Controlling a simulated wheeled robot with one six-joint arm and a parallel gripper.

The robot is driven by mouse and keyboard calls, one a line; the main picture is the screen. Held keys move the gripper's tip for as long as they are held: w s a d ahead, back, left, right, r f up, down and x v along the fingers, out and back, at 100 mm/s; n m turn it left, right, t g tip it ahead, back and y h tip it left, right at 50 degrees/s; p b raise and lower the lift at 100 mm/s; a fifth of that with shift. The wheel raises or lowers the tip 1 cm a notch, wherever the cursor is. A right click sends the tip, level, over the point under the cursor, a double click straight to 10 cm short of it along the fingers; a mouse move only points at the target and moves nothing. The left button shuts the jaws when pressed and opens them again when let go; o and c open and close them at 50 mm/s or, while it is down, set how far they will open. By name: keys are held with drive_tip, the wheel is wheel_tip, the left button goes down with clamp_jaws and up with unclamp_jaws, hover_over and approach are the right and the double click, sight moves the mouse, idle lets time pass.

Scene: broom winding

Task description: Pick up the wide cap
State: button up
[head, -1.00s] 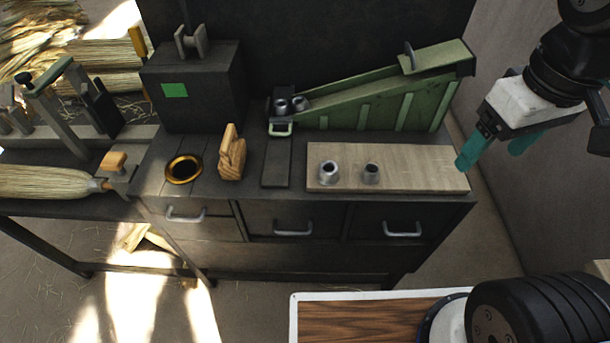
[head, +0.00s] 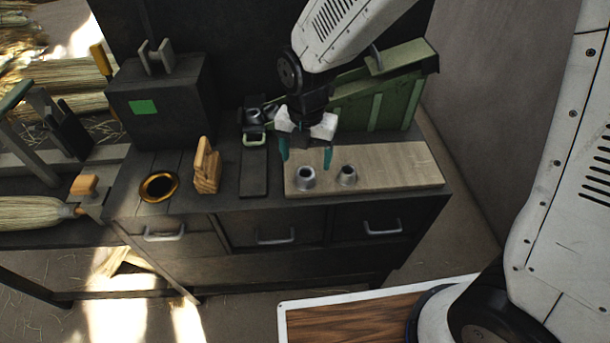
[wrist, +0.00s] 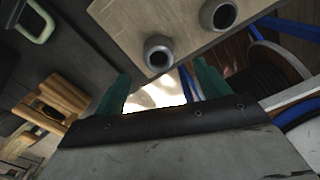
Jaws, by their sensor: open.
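The wide cap (head: 305,179), a grey metal ring-shaped piece with a dark hole, stands upright near the left end of a wooden board (head: 400,168). In the wrist view, the wide cap (wrist: 158,54) shows just beyond the fingertips. A narrower grey cap (head: 347,175) stands to its right; it also shows in the wrist view (wrist: 218,14). My gripper (head: 306,158) is open and empty, with teal fingers pointing down. It hovers above the board near the wide cap, apart from it. In the wrist view, its fingers (wrist: 155,88) are spread, with no cap between them.
A green sloped chute (head: 385,95) stands behind the board. A wooden block (head: 206,168) and a brass-rimmed hole (head: 158,187) are to the left on the dark bench. A dark box with a green label (head: 143,107) stands at the back left. The board's right side is clear.

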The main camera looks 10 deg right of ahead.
sight(305, 173)
wheel_tip(305, 173, down, 6)
drive_tip(key=shift+a+f, duration=0.1)
drive_tip(key=shift+f, duration=0.05)
drive_tip(key=c, duration=1)
